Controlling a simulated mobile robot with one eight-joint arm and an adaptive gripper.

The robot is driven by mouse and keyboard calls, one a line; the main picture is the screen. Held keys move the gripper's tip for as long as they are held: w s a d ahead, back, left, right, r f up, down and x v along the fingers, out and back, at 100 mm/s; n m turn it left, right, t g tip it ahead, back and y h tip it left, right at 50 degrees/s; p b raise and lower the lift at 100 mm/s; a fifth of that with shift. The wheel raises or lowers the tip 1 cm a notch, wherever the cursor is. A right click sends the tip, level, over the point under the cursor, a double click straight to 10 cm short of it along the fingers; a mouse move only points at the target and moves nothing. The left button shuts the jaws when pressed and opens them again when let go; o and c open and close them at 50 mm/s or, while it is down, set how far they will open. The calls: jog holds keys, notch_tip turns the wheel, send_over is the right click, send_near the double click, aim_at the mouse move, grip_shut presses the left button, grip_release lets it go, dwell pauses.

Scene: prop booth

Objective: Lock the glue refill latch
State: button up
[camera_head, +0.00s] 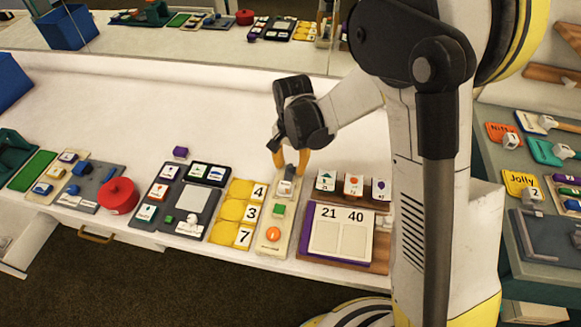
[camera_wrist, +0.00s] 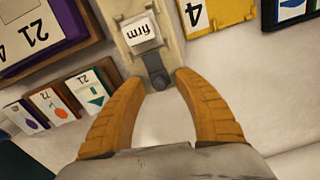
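In the wrist view the white block (camera_wrist: 143,34) reads "firm". A dark grey latch-like piece (camera_wrist: 155,68) sits at the board's far end, beyond the block. No label naming the glue refill is readable. My gripper (camera_head: 290,163) is open above the board's far end. In the wrist view its orange fingertips (camera_wrist: 159,79) lie on either side of the grey piece, with nothing held between them.
Yellow number tiles (camera_head: 237,214) stand close on the left. A purple and wood board (camera_head: 319,251) with "21" and "40" and a rack of picture cards (camera_head: 353,187) stand on the right. The white table behind (camera_head: 180,105) is clear.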

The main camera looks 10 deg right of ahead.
aim_at(290, 174)
jog(key=shift+c, duration=0.5)
grip_shut()
jog(key=shift+s+a, duration=0.25)
jog(key=shift+s, duration=0.5)
jog(key=shift+o, duration=0.5)
grip_release()
notch_tip(290, 174, up, 12)
jog(key=shift+d, duration=0.1)
